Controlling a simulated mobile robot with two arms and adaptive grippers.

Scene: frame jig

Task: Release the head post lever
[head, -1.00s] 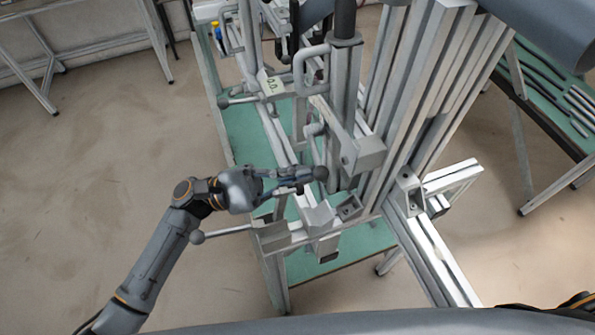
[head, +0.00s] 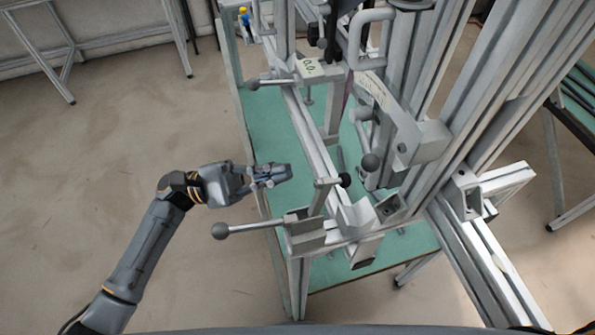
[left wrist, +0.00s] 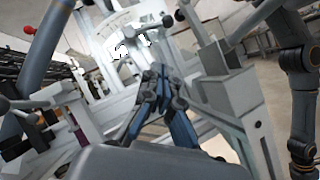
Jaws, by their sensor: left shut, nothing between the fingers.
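The frame jig has several ball-ended levers, and I cannot tell for sure which is the head post lever. A lever with a dark ball (head: 371,161) stands beside the upright post at the jig's middle. A shorter lever with a black knob (head: 345,180) sits just left of it. A long lever with a grey ball (head: 220,230) sticks out left from the front clamp. My left gripper (head: 288,173) is shut and empty, left of the black knob and apart from it. Its closed fingers also show in the left wrist view (left wrist: 160,85). My right gripper is not in view.
Another ball lever (head: 253,84) sticks out left near the label. The jig stands on a green table (head: 262,125); tall aluminium profiles (head: 500,120) rise on its right. The floor (head: 120,130) left of the jig is clear. A grey bench frame (head: 60,60) stands at back left.

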